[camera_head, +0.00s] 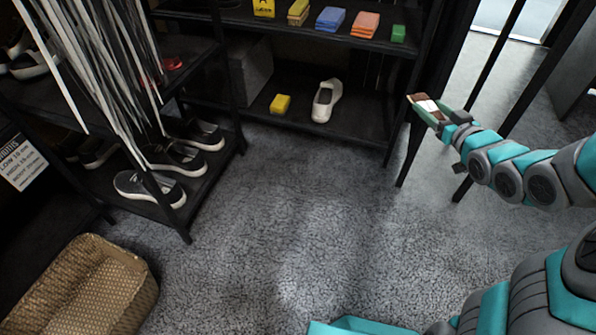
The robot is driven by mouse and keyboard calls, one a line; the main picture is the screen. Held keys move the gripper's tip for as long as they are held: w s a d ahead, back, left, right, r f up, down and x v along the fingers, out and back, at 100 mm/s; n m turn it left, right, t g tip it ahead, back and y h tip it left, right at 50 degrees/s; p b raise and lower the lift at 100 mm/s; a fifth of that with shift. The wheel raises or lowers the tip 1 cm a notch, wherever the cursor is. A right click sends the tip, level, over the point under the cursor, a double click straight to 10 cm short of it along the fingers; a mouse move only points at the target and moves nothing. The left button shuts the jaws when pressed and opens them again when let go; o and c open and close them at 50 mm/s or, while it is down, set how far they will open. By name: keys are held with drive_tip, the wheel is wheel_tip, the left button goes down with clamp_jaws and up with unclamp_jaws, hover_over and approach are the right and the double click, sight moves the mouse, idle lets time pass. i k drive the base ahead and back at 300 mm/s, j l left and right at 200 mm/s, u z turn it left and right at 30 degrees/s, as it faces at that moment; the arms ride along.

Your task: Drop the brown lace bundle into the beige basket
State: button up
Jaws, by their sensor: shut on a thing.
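My gripper (430,110) is at the right, in front of the shelf's right post. It is shut on a small brown bundle with a pale band (424,103), which I take for the brown lace bundle. The bundle is small here, and its far side is hidden. The beige basket (135,268) stands on the floor at the lower left, with its left and lower parts cut off by the picture edge. Its visible inside looks empty. The gripper and bundle are far from the basket, up and to the right of it.
A black rack (225,150) at the left holds dark sneakers (172,158), with white laces (100,75) hanging over it. A back shelf (350,130) holds a white shoe (326,101), a yellow block (280,104) and several coloured items above. The grey carpet (290,220) between is clear.

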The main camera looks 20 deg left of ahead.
sight(99, 310)
drive_tip(key=u, duration=1.6)
drive_tip(key=l+u, duration=0.2)
drive_tip(key=u, duration=0.2)
drive_tip(key=l+u, duration=0.2)
drive_tip(key=u, duration=0.2)
drive_tip(key=l+u, duration=0.15)
drive_tip(key=u, duration=0.25)
drive_tip(key=l+u, duration=0.2)
drive_tip(key=u, duration=0.25)
